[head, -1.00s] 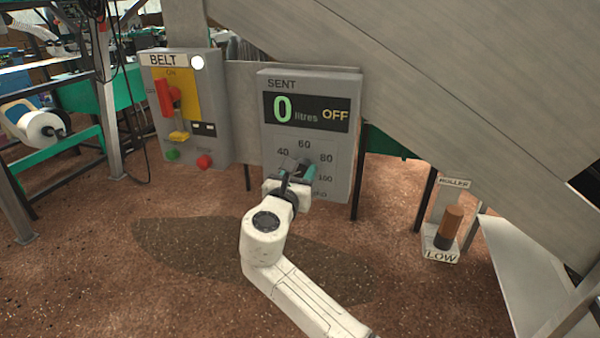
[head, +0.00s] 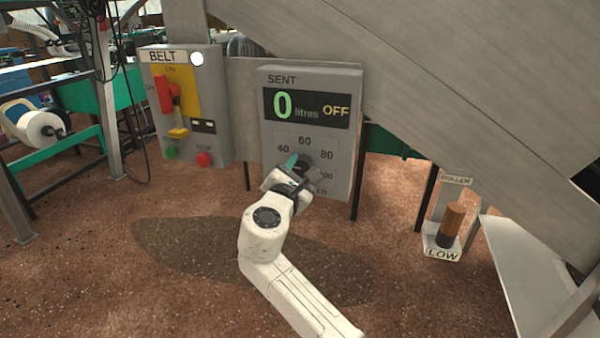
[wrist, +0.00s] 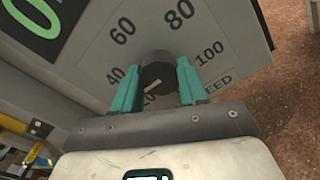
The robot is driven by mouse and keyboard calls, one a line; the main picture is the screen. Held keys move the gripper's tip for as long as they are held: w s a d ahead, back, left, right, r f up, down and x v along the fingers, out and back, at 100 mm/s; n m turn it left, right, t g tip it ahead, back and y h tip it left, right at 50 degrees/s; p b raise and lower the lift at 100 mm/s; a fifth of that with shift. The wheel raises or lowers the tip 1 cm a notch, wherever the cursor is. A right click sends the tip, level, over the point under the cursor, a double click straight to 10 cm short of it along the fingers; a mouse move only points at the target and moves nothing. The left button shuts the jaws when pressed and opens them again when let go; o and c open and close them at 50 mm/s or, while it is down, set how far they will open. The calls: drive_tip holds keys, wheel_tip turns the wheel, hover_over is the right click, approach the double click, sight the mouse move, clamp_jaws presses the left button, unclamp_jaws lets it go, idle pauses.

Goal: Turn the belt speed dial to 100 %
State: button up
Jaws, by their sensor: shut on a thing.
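The belt speed dial is a dark round knob (wrist: 155,72) on the grey panel (head: 352,140), ringed by the numbers 40, 60, 80 and 100. In the wrist view, the white mark on the knob's face points down and left, below the 40 and away from the 100. My gripper (wrist: 158,82) has its two teal fingers on either side of the knob and is shut on it. In the head view my gripper (head: 296,167) hides the lower part of the scale.
A BELT box (head: 184,118) with a red lever (head: 166,92), a green button (head: 171,153) and a red button (head: 204,159) stands to the left. A roller control (head: 452,222) marked LOW stands at the right. A sloping metal chute (head: 470,80) hangs above.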

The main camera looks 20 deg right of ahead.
drive_tip(key=m+b, duration=0.2)
drive_tip(key=m, duration=0.3)
drive_tip(key=shift+m+b, duration=0.4)
drive_tip(key=m+b, duration=0.3)
drive_tip(key=m, duration=0.2)
drive_tip(key=shift+d, duration=0.1)
drive_tip(key=m+b, duration=0.4)
drive_tip(key=m, duration=0.1)
drive_tip(key=shift+f+m, duration=0.1)
drive_tip(key=shift+m, duration=0.3)
drive_tip(key=m+b, duration=0.4)
drive_tip(key=m, duration=0.1)
drive_tip(key=shift+m+b, duration=0.3)
drive_tip(key=m+b, duration=0.4)
drive_tip(key=m, duration=0.1)
drive_tip(key=m+b, duration=0.2)
drive_tip(key=m, duration=0.2)
drive_tip(key=shift+m+b, duration=0.35)
drive_tip(key=shift+m, duration=0.05)
drive_tip(key=m+b, duration=0.3)
drive_tip(key=m, duration=0.2)
drive_tip(key=shift+w, duration=0.1)
drive_tip(key=shift+m+b, duration=0.85)
drive_tip(key=shift+m, duration=1.35)
